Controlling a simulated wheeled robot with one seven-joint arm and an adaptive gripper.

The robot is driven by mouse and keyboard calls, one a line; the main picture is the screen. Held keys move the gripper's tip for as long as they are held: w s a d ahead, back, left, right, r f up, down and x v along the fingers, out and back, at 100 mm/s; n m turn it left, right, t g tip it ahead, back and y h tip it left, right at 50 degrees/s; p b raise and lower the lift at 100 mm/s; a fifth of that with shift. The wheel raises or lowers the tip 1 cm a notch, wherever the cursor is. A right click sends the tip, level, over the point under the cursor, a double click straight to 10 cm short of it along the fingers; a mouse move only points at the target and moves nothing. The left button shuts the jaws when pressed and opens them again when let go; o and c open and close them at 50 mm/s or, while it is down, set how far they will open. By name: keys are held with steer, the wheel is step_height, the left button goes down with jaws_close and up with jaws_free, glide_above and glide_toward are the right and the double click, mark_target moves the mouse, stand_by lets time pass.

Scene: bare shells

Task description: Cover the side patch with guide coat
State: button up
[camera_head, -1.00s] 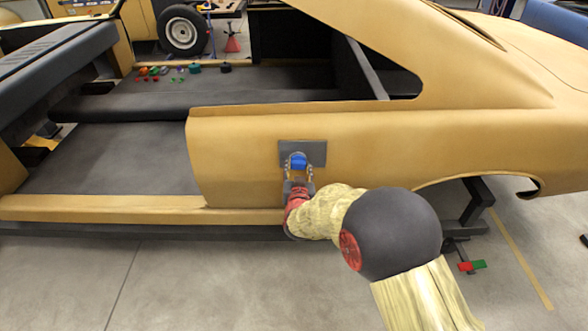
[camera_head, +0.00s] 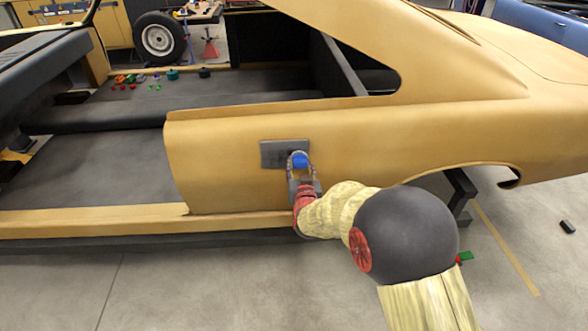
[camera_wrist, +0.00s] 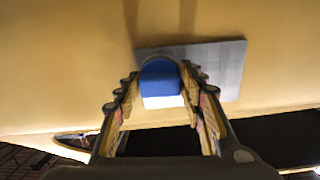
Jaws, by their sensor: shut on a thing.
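A flat grey rectangular patch (camera_head: 271,155) sits on the tan car's side panel, behind the door opening; it also shows in the wrist view (camera_wrist: 228,68). My gripper (camera_head: 300,163) is at the patch's lower right edge in the head view. Its fingers are closed on a small block (camera_wrist: 160,83), blue with a white part, which shows blue in the head view too. The block overlaps the patch's edge in both views; I cannot tell whether it touches. A darker area shows on the patch beside the block; I cannot tell if it is coat or shadow. Fingers hide part of the patch.
The car body (camera_head: 400,130) fills the view, with a sill (camera_head: 100,222) along its bottom. Several small coloured items lie on the dark floor inside it. A small dark object (camera_head: 567,227) lies on the concrete at right. The concrete floor in front is mostly clear.

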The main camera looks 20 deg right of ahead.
steer(key=shift+s+d+b, duration=0.3)
steer(key=shift+d+b, duration=0.1)
steer(key=shift+d, duration=0.45)
steer(key=shift+s+d+b, duration=0.25)
steer(key=shift+d+b, duration=0.1)
steer(key=shift+d, duration=0.5)
